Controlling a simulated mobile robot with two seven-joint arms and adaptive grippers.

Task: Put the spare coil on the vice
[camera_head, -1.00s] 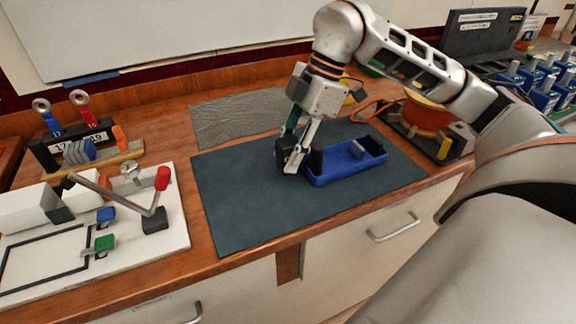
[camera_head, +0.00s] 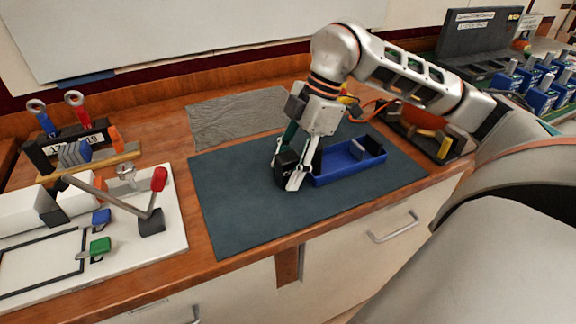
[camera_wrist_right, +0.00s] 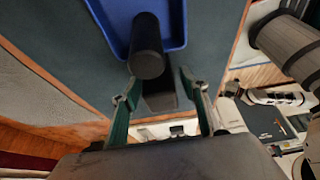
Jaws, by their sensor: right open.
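My right gripper (camera_head: 286,176) points down over the dark mat, left of the blue tray. It is open, with its fingers on either side of a small black block (camera_head: 285,164). In the right wrist view the dark block (camera_wrist_right: 160,97) lies between the open fingers (camera_wrist_right: 160,103). I cannot tell for sure whether this block is the spare coil, or whether the fingers touch it. Nothing I can name with certainty as the vice shows. My left gripper is not in view.
The blue tray (camera_head: 350,172) stands on the mat (camera_head: 240,215), a black cylinder (camera_wrist_right: 147,48) at its near end. A white board (camera_head: 165,235) with a red-handled lever (camera_head: 158,180) lies left. An orange spool (camera_head: 408,118) stands back right. The mat's left part is clear.

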